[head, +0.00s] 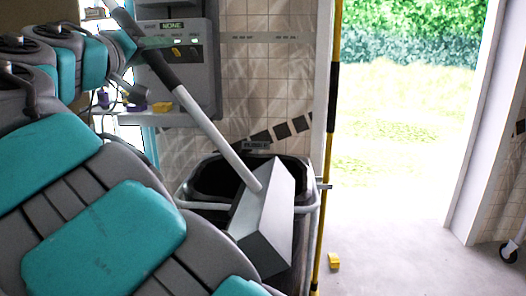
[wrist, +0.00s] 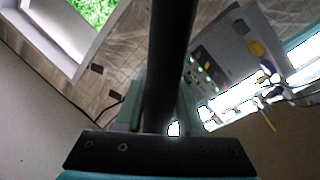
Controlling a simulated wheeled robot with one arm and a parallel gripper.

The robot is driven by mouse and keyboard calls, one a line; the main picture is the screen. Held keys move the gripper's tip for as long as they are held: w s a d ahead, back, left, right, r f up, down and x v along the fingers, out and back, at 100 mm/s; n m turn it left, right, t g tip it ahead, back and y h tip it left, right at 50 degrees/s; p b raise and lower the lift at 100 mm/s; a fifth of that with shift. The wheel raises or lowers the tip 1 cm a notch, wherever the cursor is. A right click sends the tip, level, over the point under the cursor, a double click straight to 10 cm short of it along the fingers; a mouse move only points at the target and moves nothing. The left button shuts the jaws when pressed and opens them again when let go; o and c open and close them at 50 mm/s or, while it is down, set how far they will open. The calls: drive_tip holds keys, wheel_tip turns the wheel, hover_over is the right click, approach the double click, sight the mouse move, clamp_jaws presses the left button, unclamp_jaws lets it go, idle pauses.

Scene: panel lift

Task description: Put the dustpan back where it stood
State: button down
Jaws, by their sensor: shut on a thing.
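The dustpan (head: 264,218) is a white and grey pan on a long pale handle with a black grip. In the head view it hangs tilted, the handle slanting down to the right and the pan in front of a dark bin. I cannot tell whether the pan touches the bin. My gripper (head: 133,54) is at the upper left, on the upper part of the handle. In the wrist view my gripper (wrist: 162,108) has its fingers on both sides of the dustpan's black handle (wrist: 170,60). The pan is out of the wrist view.
The dark bin (head: 308,228) with a pale rail stands by the tiled wall. A yellow and black pole (head: 332,100) stands upright beside the doorway. A small yellow block (head: 333,261) lies on the floor. A grey control panel (head: 178,72) hangs at the left. The doorway floor is mostly clear.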

drive_tip(key=w+d+f+m+g+h, duration=0.2)
drive_tip(key=d+f, duration=1)
drive_tip(key=f, duration=0.7)
drive_tip(key=w+d+f+m+g+h, duration=0.2)
drive_tip(key=d+f+h, duration=0.2)
drive_tip(key=d+f, duration=0.8)
drive_tip(key=w+d+f+m+g+h, duration=0.2)
drive_tip(key=d+f, duration=0.9)
drive_tip(key=f, duration=1.6)
drive_tip(key=shift+w+d+m+g+h, duration=0.35)
drive_tip(key=shift+m+h, duration=0.25)
drive_tip(key=shift+h, duration=0.3)
drive_tip(key=shift+d, duration=0.1)
drive_tip(key=shift+f, duration=0.1)
drive_tip(key=shift+w, duration=0.1)
